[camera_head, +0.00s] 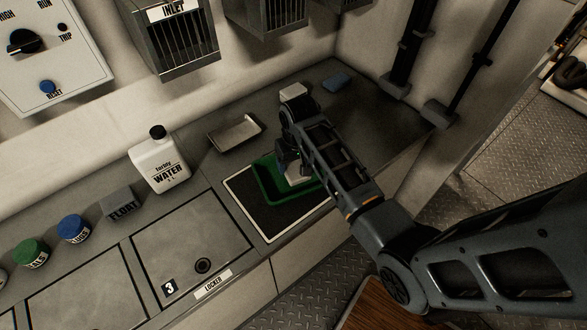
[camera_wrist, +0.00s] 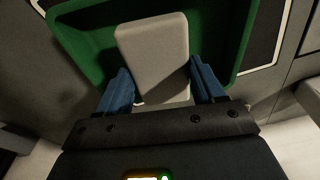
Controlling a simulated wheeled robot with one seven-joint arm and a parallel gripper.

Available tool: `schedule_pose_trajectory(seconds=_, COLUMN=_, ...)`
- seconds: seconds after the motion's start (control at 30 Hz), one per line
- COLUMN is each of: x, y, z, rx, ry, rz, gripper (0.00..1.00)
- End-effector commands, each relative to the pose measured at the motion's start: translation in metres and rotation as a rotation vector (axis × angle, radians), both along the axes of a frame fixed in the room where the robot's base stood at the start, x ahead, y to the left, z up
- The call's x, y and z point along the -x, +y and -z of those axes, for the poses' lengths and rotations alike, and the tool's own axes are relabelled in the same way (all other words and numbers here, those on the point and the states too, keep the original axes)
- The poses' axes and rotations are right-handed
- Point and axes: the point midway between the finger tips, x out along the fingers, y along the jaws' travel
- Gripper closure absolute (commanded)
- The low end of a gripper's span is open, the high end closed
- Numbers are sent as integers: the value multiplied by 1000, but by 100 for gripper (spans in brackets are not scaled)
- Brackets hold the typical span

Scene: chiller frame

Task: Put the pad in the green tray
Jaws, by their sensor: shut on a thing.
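The pale pad (camera_wrist: 152,48) is between the two blue fingers of my gripper (camera_wrist: 160,70) in the wrist view. My gripper is shut on it. The green tray (camera_wrist: 88,30) lies beneath and around the pad in that view. In the head view the green tray (camera_head: 263,184) stands on a black mat with a white border. My gripper (camera_head: 290,166) is over the tray there, and the pad (camera_head: 298,178) shows as a pale patch, partly hidden by my arm. I cannot tell whether the pad touches the tray floor.
A shallow metal tray (camera_head: 235,133) and a white water jug (camera_head: 159,161) stand left of the green tray. A pale block (camera_head: 293,90) and a blue block (camera_head: 337,80) lie behind my arm. A grey FLOAT block (camera_head: 122,204) and lidded jars (camera_head: 72,229) are farther left.

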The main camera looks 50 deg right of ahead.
Motion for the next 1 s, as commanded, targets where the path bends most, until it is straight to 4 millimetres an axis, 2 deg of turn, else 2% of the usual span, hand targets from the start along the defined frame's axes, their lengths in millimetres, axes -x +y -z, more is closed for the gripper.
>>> schedule_pose_trajectory(seconds=0.3, x=0, y=1, z=37, rx=0, ry=2, rz=0, gripper=61)
schedule_pose_trajectory(seconds=0.73, x=0, y=0, z=44, rx=0, ry=1, rz=0, gripper=61)
schedule_pose_trajectory(seconds=0.77, x=0, y=0, z=43, rx=0, ry=0, rz=0, gripper=30)
schedule_pose_trajectory(seconds=1.0, x=0, y=0, z=43, rx=0, ry=0, rz=0, gripper=7)
